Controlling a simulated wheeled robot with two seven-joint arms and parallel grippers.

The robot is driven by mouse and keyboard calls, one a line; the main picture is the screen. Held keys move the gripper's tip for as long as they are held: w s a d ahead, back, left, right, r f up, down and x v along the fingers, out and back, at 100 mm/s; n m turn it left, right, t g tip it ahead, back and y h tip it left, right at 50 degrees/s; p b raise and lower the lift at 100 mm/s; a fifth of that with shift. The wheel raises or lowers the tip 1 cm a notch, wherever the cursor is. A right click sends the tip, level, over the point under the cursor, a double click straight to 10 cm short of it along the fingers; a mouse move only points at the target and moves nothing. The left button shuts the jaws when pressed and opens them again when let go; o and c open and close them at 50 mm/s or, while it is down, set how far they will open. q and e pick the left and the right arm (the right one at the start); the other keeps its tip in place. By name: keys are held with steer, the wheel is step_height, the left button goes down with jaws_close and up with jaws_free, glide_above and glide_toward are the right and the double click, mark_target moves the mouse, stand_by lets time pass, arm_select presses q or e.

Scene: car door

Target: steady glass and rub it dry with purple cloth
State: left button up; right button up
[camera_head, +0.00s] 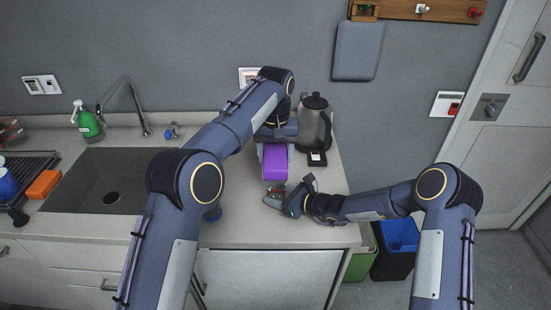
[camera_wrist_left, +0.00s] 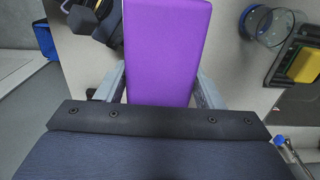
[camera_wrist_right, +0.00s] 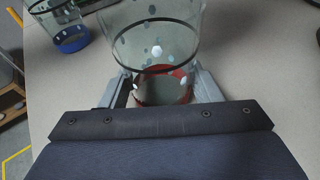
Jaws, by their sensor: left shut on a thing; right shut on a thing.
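My left gripper (camera_head: 276,143) is shut on the purple cloth (camera_head: 275,163), a thick folded pad. The cloth fills the upper middle of the left wrist view (camera_wrist_left: 167,50), between the two fingers. My right gripper (camera_head: 283,198) is low at the counter, below the cloth in the head view, and shut on the glass. The glass is clear with a red base and a dark band, and pale drops show on its wall in the right wrist view (camera_wrist_right: 157,48). In the head view the glass is mostly hidden. I cannot tell whether cloth and glass touch.
A second glass with a blue base (camera_wrist_right: 68,34) stands nearby. A kettle (camera_head: 314,125) stands behind on the right. The sink (camera_head: 105,180), an orange sponge (camera_head: 44,184) and a green bottle (camera_head: 87,121) are at left. The counter's right edge is close to my right arm.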

stand_by(0.6)
arm_select(q)
steer(key=shift+w+f, duration=0.2)
steer(key=shift+f, duration=0.75)
steer(key=shift+w+f, duration=0.2)
steer(key=shift+f, duration=0.75)
steer(key=shift+w+f, duration=0.2)
steer(key=shift+f, duration=0.75)
steer(key=shift+f, duration=0.65)
steer(key=shift+w, duration=1.1)
